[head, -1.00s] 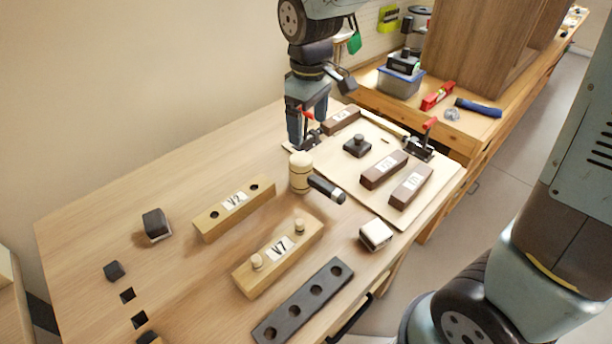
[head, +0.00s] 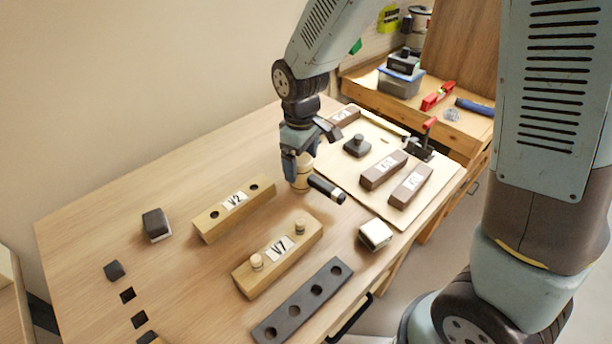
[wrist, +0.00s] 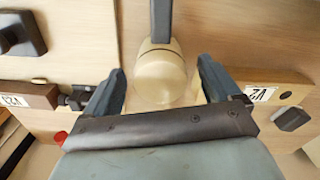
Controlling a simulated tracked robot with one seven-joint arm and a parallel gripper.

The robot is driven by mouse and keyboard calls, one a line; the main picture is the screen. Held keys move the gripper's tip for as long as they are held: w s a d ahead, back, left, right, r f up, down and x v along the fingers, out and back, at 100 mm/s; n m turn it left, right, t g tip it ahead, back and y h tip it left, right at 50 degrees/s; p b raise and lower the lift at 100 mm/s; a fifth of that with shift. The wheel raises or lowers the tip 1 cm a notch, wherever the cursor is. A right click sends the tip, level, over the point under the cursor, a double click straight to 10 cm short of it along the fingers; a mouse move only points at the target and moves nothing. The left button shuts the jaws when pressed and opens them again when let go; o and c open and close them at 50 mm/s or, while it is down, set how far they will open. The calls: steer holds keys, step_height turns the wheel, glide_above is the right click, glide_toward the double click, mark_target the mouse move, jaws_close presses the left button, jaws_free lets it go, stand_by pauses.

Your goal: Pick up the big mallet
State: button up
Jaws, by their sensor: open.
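The big mallet has a pale wooden head (head: 303,178) and a dark handle (head: 327,189) that points to the lower right in the head view. It rests on the bench near the wooden board. My gripper (head: 297,172) is over the mallet head and partly hides it. In the wrist view my gripper (wrist: 158,90) is open, with one finger on each side of the round mallet head (wrist: 160,75). The dark handle (wrist: 161,22) runs away toward the top of that view. I cannot tell whether the fingers touch the head.
Block V2 (head: 222,219) and block V7 (head: 262,275) lie left of and below the mallet. A board (head: 385,212) with brown blocks is to the right. A white-and-dark block (head: 375,234) and a dark holed bar (head: 290,318) lie nearer.

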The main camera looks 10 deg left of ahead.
steer(key=shift+f, duration=2.1)
steer(key=shift+c, duration=0.4)
steer(key=c, duration=1.2)
steer(key=shift+o, duration=0.2)
steer(key=shift+r, duration=0.1)
steer(key=shift+r, duration=0.2)
steer(key=r, duration=0.3)
steer(key=shift+d+r, duration=0.15)
steer(key=shift+d, duration=0.15)
steer(key=s+d+r, duration=0.2)
steer(key=d+r, duration=0.7)
steer(key=d, duration=0.4)
steer(key=shift+s, duration=0.35)
